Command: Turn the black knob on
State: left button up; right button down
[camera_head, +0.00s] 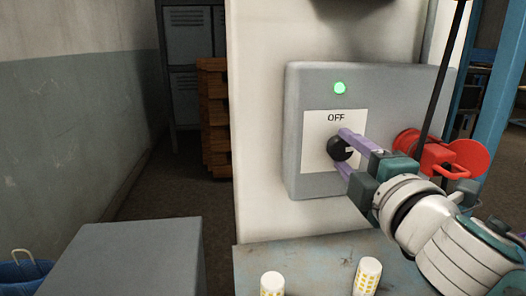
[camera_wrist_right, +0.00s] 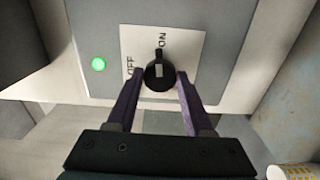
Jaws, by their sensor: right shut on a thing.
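The black knob (camera_head: 339,149) sits on a white plate (camera_head: 318,129) on a grey box (camera_head: 300,85) fixed to a pale column. In the right wrist view the knob (camera_wrist_right: 160,76) has its narrow pointer end towards the word ON, and OFF is to its left. A green lamp (camera_head: 339,88) on the box is lit; it also shows in the right wrist view (camera_wrist_right: 98,64). My right gripper (camera_head: 343,152) is shut on the knob, one purple finger on each side. In the head view it hides the ON label. My left gripper is out of view.
Red round fittings (camera_head: 468,156) are right of the box, close to my right wrist. Two white-and-yellow cylinders (camera_head: 271,284) (camera_head: 367,274) stand on the worn table (camera_head: 315,262) below. A grey block (camera_head: 125,255) is at lower left. Wooden crates (camera_head: 214,115) stand behind.

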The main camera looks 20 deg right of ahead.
jog(key=shift+m, duration=1)
jog(key=shift+c, duration=1.4)
grip_release()
jog(key=b+v, duration=0.1)
jog(key=v, duration=0.9)
jog(key=shift+b, duration=0.3)
